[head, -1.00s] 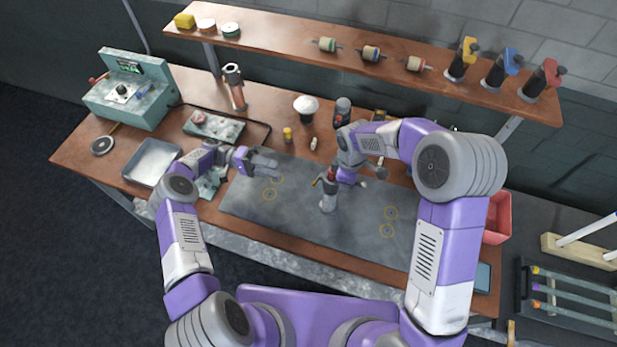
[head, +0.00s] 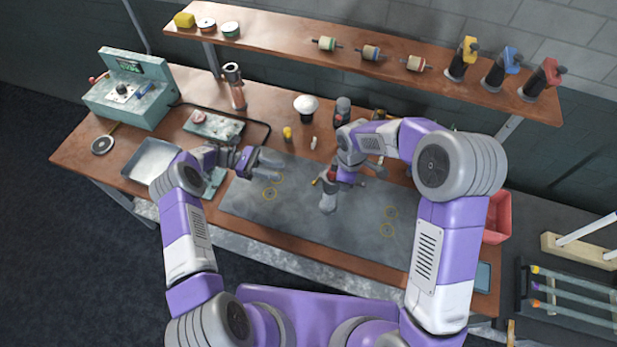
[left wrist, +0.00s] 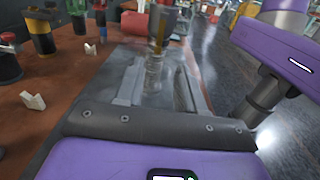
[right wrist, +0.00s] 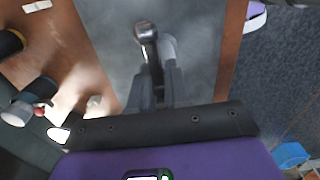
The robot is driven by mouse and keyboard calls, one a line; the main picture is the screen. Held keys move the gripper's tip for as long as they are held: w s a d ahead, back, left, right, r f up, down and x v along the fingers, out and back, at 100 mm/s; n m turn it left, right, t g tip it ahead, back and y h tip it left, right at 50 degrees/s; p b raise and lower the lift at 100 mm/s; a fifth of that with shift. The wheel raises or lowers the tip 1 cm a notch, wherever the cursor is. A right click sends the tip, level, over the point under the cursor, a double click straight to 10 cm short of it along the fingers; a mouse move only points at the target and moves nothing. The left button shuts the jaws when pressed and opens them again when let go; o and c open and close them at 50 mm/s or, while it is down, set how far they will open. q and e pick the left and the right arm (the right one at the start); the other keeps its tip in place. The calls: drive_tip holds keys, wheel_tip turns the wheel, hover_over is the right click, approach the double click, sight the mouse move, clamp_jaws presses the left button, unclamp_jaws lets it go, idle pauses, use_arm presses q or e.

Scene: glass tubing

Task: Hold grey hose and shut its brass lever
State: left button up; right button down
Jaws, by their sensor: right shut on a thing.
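My left gripper (head: 272,165) is open and empty over the mat's left part. Its spread fingers (left wrist: 156,92) face the hose, apart from it.
Behind the mat stand a white-topped jar (head: 306,106), a dark-topped jar (head: 342,108) and a small yellow item (head: 287,133). A grey tray (head: 150,160) is at left and a red bin (head: 497,218) at right. The shelf (head: 290,42) overhangs the back. The mat's right part is clear.

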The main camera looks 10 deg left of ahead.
sight(317, 180)
use_arm(q)
drive_tip(key=s+d, duration=0.2)
drive_tip(key=d, duration=0.9)
drive_tip(key=shift+d, duration=0.25)
clamp_jaws()
